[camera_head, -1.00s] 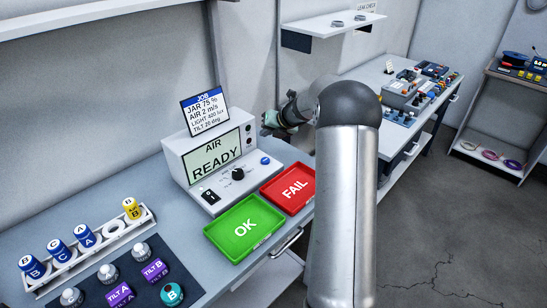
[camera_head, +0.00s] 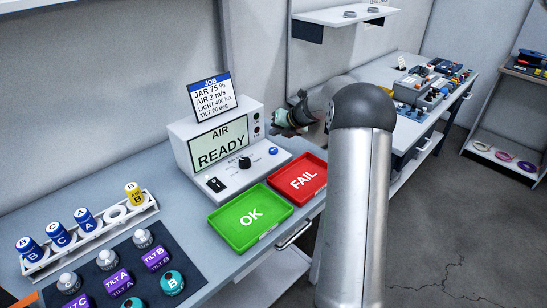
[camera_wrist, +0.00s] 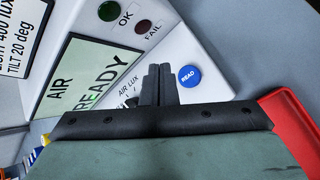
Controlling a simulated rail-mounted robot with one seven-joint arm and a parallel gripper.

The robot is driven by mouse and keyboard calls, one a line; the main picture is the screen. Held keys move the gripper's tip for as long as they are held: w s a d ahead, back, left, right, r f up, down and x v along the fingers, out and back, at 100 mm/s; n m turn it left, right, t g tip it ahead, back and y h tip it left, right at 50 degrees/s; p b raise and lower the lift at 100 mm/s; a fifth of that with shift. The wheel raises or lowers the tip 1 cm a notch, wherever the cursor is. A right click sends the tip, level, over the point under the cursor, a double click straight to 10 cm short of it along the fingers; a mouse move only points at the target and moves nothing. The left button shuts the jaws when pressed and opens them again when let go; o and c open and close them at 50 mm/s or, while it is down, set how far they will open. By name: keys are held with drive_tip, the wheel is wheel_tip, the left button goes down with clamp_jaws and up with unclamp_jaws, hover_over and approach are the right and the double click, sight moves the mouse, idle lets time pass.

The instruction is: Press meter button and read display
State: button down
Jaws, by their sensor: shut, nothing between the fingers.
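The white meter (camera_head: 225,150) stands on the bench. Its display (camera_head: 220,146) reads "AIR READY". A blue button (camera_head: 273,151) sits at the right of its sloped front panel; in the wrist view this button (camera_wrist: 189,76) is marked "READ". A black knob (camera_head: 245,163) and a black switch (camera_head: 215,184) are on the same panel. My gripper (camera_head: 276,119) is beside the meter's upper right. In the wrist view its fingers (camera_wrist: 159,82) are together and empty, just left of the blue button in the picture. I cannot tell whether they touch the panel. They partly hide the knob area.
The green OK tray (camera_head: 250,222) and red FAIL tray (camera_head: 308,182) lie in front of the meter. A job card (camera_head: 211,97) stands on top of it. A white rack (camera_head: 95,236) with several labelled cylinders is at left, behind a dark mat of sensors.

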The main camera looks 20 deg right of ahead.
sight(276, 151)
wheel_tip(276, 151, down, 2)
drive_tip(key=shift+f+b, duration=0.1)
drive_tip(key=shift+b, duration=0.5)
drive_tip(key=shift+f+b, duration=0.3)
drive_tip(key=shift+f, duration=0.75)
idle(0.6)
drive_tip(key=shift+f, duration=0.4)
drive_tip(key=shift+f, duration=0.5)
idle(0.7)
drive_tip(key=shift+r, duration=0.1)
drive_tip(key=shift+r+p, duration=0.8)
drive_tip(key=shift+p, duration=0.2)
drive_tip(key=shift+r, duration=0.1)
